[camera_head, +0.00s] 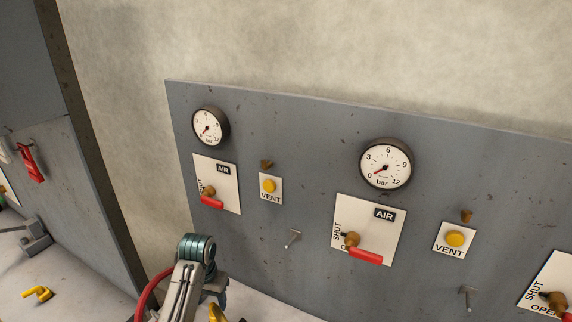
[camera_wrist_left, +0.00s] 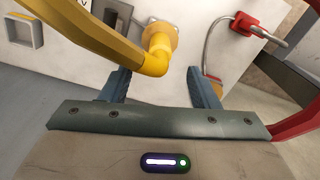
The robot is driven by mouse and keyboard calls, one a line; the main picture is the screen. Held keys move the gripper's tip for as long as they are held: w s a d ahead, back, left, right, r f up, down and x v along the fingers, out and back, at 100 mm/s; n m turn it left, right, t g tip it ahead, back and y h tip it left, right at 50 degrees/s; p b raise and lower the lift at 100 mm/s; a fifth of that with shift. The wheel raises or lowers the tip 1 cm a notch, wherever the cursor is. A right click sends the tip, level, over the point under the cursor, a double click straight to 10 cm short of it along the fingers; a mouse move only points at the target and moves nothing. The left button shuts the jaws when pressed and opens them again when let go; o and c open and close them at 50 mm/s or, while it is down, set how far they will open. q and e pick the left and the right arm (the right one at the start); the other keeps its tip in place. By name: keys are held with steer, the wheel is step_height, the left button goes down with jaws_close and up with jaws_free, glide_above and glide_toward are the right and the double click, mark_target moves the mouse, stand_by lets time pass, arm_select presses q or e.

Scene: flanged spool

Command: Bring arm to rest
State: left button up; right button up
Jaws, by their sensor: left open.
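My left gripper (camera_wrist_left: 160,82) is open, with its two blue fingers spread apart in the left wrist view. A yellow bent lever (camera_wrist_left: 154,62) crosses just beyond and between the fingers. Its knob-like base (camera_wrist_left: 160,38) is on a pale panel. I see no finger closed on the lever, but whether they touch is unclear. In the head view my left arm and gripper are at the bottom, left of centre, in front of the grey panel (camera_head: 285,200). A bit of yellow (camera_head: 217,313) shows beside them at the bottom edge. My right gripper is not in view.
The panel carries two gauges, a left one (camera_head: 209,128) and a right one (camera_head: 386,164), with red-handled AIR valves and yellow VENT buttons. Pegs (camera_head: 293,239) stick out below. A grey cabinet (camera_head: 60,170) stands at left. A yellow handle (camera_head: 38,293) lies on the pale surface.

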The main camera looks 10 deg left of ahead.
arm_select(q)
steer(key=s+t+y, duration=0.1)
steer(key=s+t, duration=0.3)
steer(key=s, duration=2.5)
step_height(320, 180, down, 38)
steer(key=a+g+b, duration=0.2)
steer(key=a+b, duration=0.1)
steer(key=b, duration=0.4)
steer(key=s+f+b, duration=0.2)
steer(key=s+f, duration=0.7)
steer(key=f, duration=0.3)
steer(key=s+f+b, duration=0.3)
steer(key=s+f, duration=0.7)
steer(key=f, duration=0.2)
steer(key=shift+a+g, duration=0.35)
steer(key=shift+g, duration=0.05)
